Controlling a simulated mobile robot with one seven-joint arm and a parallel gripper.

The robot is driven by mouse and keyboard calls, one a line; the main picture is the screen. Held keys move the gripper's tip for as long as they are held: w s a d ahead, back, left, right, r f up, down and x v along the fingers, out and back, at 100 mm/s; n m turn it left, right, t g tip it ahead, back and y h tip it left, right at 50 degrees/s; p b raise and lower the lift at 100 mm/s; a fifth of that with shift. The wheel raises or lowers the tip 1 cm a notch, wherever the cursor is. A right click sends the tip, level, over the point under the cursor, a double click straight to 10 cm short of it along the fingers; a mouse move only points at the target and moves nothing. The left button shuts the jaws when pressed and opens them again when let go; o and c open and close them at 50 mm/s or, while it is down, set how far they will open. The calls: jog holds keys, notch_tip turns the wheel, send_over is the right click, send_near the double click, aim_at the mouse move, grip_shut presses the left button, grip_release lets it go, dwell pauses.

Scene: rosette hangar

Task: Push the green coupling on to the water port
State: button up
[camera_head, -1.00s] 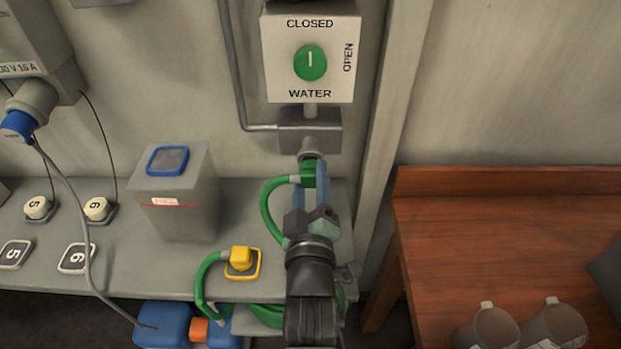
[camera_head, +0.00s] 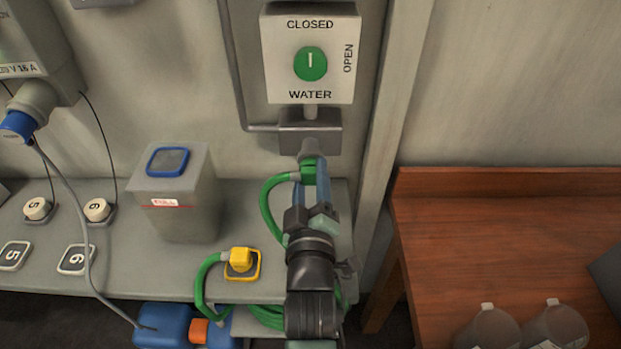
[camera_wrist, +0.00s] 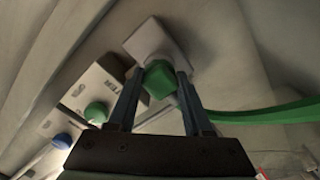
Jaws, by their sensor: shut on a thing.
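The green coupling (camera_head: 309,174) is at the end of a green hose, directly below the grey water port (camera_head: 309,147) under the WATER valve box. My gripper (camera_head: 312,176) is shut on the coupling, its fingers pointing up toward the port. In the wrist view the green coupling (camera_wrist: 159,80) sits between the two fingers, against or just short of the grey port block (camera_wrist: 157,42). The fingers and coupling hide the joint, so I cannot tell how far it is seated. The valve's green knob (camera_head: 310,63) has its mark upright, toward CLOSED.
A grey container (camera_head: 178,213) with a blue-framed lid stands left on the grey shelf (camera_head: 130,270). A yellow cap (camera_head: 240,260) sits nearer, beside the green hose (camera_head: 268,215). A wall post (camera_head: 385,130) and a wooden table (camera_head: 480,240) are to the right.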

jog(key=shift+w, duration=0.1)
jog(key=o, duration=1.3)
jog(key=shift+o, duration=0.2)
jog(key=s+b, duration=0.1)
jog(key=s, duration=1.2)
jog(key=w+r+m+t+p, duration=0.2)
jog(key=w+r+t, duration=0.15)
jog(key=r, duration=1.15)
jog(key=s+r+m+t+p, duration=0.2)
jog(key=s+r+m+t, duration=0.1)
jog(key=r, duration=1.5)
jog(key=s+r+m+t+p, duration=0.3)
jog(key=r+m, duration=0.1)
jog(key=r, duration=1.4)
jog(key=shift+s, duration=0.25)
